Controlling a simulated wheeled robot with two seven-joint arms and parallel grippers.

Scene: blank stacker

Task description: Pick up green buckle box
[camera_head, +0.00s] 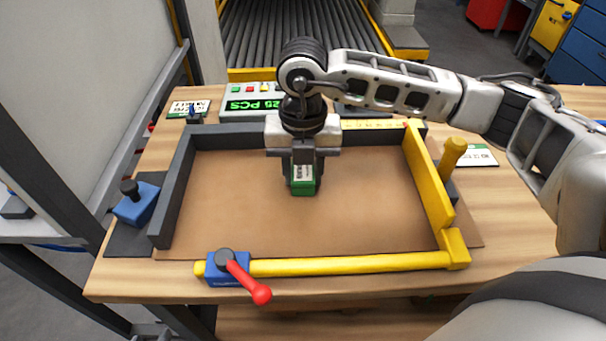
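The green buckle box (303,187) is a small green block with a white label on it. It is near the middle of the brown board, inside the frame. My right gripper (303,172) comes down over it from above, with dark fingers on the left and right sides of the box. I cannot tell whether the fingers press on it or whether the box is off the board. The gripper hides the back part of the box. My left gripper is not in view.
The brown board (233,215) is bordered by dark rails (178,185), a yellow side rail (428,185) and a yellow front bar (350,265). A red-handled clamp (228,268) sits at the front left. A green display (252,105) stands behind. The board is otherwise clear.

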